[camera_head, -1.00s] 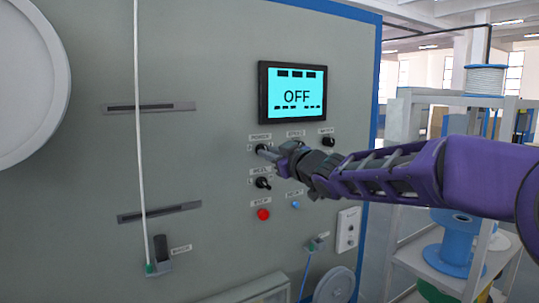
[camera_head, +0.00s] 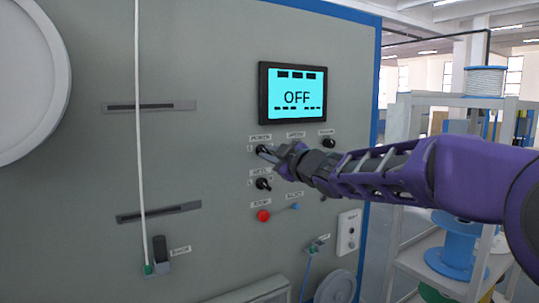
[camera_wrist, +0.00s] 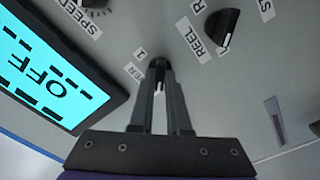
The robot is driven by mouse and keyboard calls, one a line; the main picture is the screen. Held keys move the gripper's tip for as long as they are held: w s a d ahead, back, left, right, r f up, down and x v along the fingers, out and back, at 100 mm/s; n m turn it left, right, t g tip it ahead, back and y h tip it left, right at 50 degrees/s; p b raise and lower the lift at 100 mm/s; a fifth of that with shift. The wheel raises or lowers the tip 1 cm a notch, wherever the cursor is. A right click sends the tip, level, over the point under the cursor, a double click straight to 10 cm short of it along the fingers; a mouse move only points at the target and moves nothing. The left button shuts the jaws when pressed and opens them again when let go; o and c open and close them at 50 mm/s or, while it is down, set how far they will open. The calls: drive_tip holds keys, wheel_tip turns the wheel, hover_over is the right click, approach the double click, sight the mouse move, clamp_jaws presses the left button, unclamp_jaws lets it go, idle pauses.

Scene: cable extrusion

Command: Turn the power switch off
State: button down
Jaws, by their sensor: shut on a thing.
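The power switch is a small black knob (camera_head: 262,149) on the grey panel, below the screen and under a label reading POWER. It also shows in the wrist view (camera_wrist: 158,62), between my fingertips. My gripper (camera_head: 270,154) reaches in from the right and is shut on this knob; in the wrist view its two fingers (camera_wrist: 159,72) meet around it. The fingers hide part of the knob, so its exact setting is hard to tell. The screen (camera_head: 297,96) is cyan and reads OFF; it is at the left in the wrist view (camera_wrist: 48,80).
A reel knob (camera_head: 263,184) sits just below, with a red button (camera_head: 263,216) under it. Another black knob (camera_head: 328,143) is to the right. A white cable (camera_head: 140,120) hangs at the left. A shelf with spools (camera_head: 455,245) stands at the right.

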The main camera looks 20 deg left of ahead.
drive_tip(key=c, duration=0.9)
unclamp_jaws()
